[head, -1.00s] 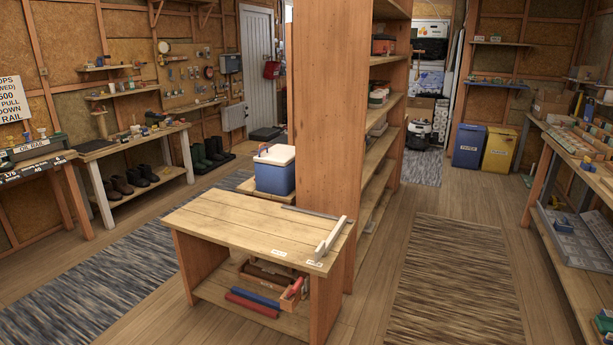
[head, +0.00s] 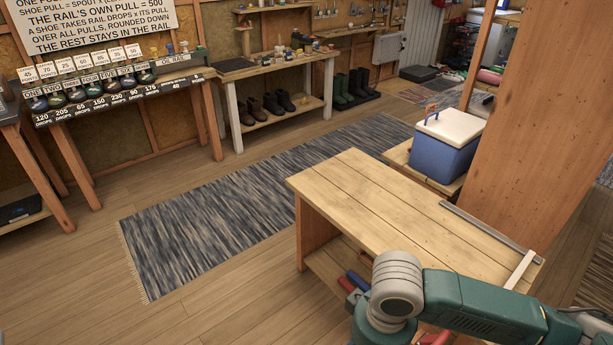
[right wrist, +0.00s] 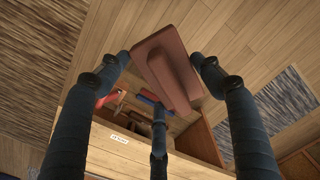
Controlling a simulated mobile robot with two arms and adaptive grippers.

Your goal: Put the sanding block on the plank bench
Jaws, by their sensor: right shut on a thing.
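The sanding block, a reddish-brown block with a raised handle-like back (right wrist: 172,68), is between the fingers of my right gripper (right wrist: 160,75) in the right wrist view. The gripper is shut on it and the block is held in the air. The plank bench (head: 390,205), a low wooden table with a top of wide planks, stands right of centre in the head view. Its edge also shows below the block in the right wrist view (right wrist: 150,153). My right arm crosses the bench's front lower right in the head view; its gripper is hidden there. My left gripper is not in view.
A grey metal strip (head: 478,228) and a pale strip (head: 519,270) lie along the bench top's right side; most of the top is bare. A blue cooler (head: 444,158) stands behind, beside a tall wooden shelf end (head: 545,130). A striped rug (head: 235,205) lies left.

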